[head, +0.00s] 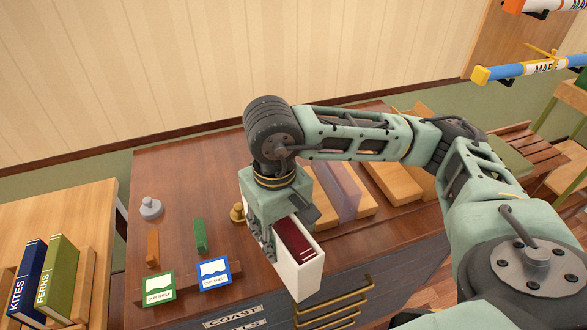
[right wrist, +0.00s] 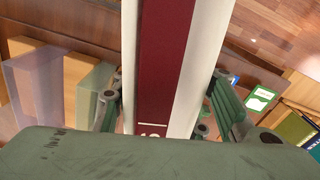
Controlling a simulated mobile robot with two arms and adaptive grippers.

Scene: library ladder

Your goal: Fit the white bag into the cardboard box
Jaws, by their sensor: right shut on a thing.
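I see no white bag and no cardboard box in either view. My right gripper (head: 288,228) is shut on a white open-sided case (head: 302,272) with a dark red book (head: 294,238) inside it. The gripper holds it tilted over the front edge of the brown cabinet. In the right wrist view the red spine (right wrist: 162,60) runs between the case's two white walls (right wrist: 205,55), with a finger on either side. The case's lower end is hidden there by my gripper body. My left gripper is not in view.
The cabinet top (head: 190,165) carries a grey weight (head: 151,208), an orange block (head: 152,248), a green block (head: 200,235) and two cards (head: 214,274). Wooden blocks (head: 393,181) stand behind my arm. Books (head: 58,275) stand at left. A blue rolled map (head: 520,69) hangs upper right.

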